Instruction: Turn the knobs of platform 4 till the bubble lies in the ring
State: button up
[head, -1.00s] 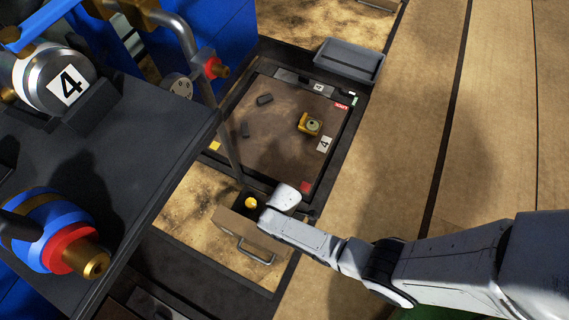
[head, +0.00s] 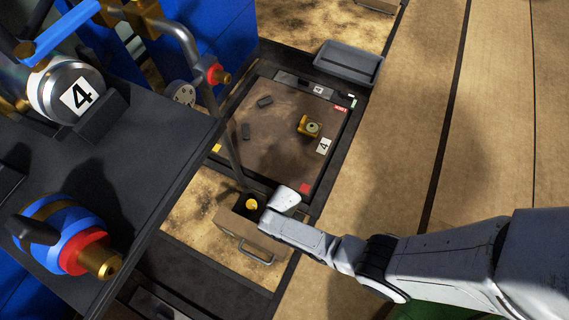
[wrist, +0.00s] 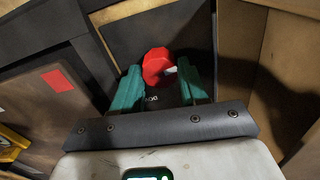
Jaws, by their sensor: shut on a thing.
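Platform 4 (head: 280,155) is a brown square plate with a dark frame and a "4" label. A yellow bubble level (head: 309,127) sits on it; its bubble is too small to make out. A yellow knob (head: 251,204) shows in an open-topped box.
A dark shelf (head: 140,170) with a blue and red valve (head: 70,240) fills the left side. A vertical pipe passes the platform's left edge. A grey tray (head: 348,62) lies behind the platform. Two dark pieces lie on the plate. The wooden floor at right is clear.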

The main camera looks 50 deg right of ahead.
jog(key=shift+m, duration=1.9)
jog(key=o, duration=1.1)
jog(key=shift+c, duration=0.2)
jog(key=shift+r+p, duration=0.1)
jog(key=shift+p, duration=0.2)
notch_tip(320, 180, up, 11)
jog(key=p, duration=0.7)
jog(key=shift+f, duration=0.2)
